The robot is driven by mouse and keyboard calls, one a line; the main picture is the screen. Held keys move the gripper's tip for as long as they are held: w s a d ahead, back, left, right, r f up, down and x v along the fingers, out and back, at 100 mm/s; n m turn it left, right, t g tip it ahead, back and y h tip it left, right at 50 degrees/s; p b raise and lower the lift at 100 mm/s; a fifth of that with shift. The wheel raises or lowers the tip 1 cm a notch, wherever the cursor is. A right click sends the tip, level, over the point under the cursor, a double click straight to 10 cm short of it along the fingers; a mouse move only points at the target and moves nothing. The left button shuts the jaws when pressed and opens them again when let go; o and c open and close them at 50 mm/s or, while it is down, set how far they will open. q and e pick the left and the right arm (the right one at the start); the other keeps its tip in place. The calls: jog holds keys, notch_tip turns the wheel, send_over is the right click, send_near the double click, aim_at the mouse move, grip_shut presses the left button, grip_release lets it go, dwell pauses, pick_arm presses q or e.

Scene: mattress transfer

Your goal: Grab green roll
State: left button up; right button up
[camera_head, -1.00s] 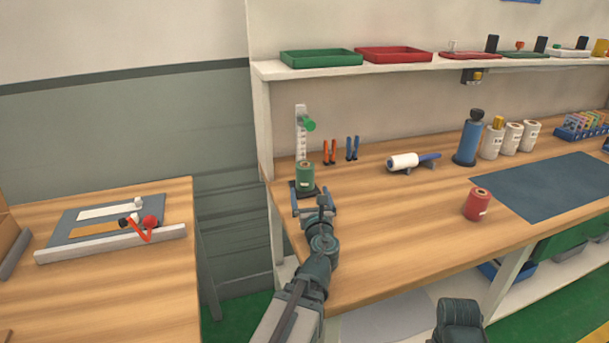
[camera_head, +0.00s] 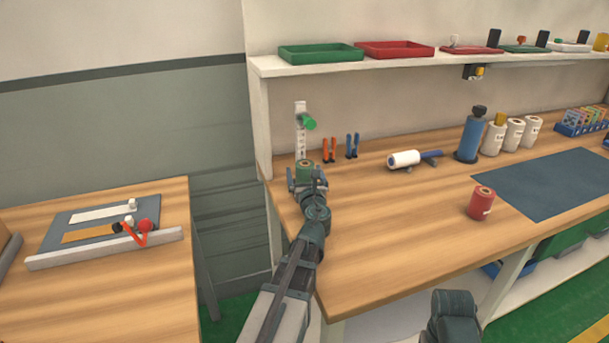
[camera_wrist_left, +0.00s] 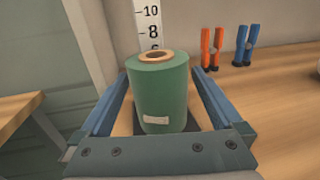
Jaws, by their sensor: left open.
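The green roll (camera_head: 304,168) stands upright at the left end of the workbench, on a dark base, partly hidden by my gripper in the head view. In the left wrist view the green roll (camera_wrist_left: 160,92) shows its tan core and a small pale label. My left gripper (camera_head: 306,178) is open, with one blue finger on each side of the roll. In the left wrist view the left gripper (camera_wrist_left: 158,100) shows a gap between each finger and the roll. My right gripper is out of view.
A ruler-marked stand (camera_head: 300,130) with a green knob is behind the roll. Orange pliers (camera_head: 329,150) and blue pliers (camera_head: 352,146) stand to its right. A white roller (camera_head: 404,159) and a red roll (camera_head: 481,203) are further right. The bench front is clear.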

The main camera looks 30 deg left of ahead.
pick_arm(q)
jog(key=shift+x, duration=1.15)
grip_shut()
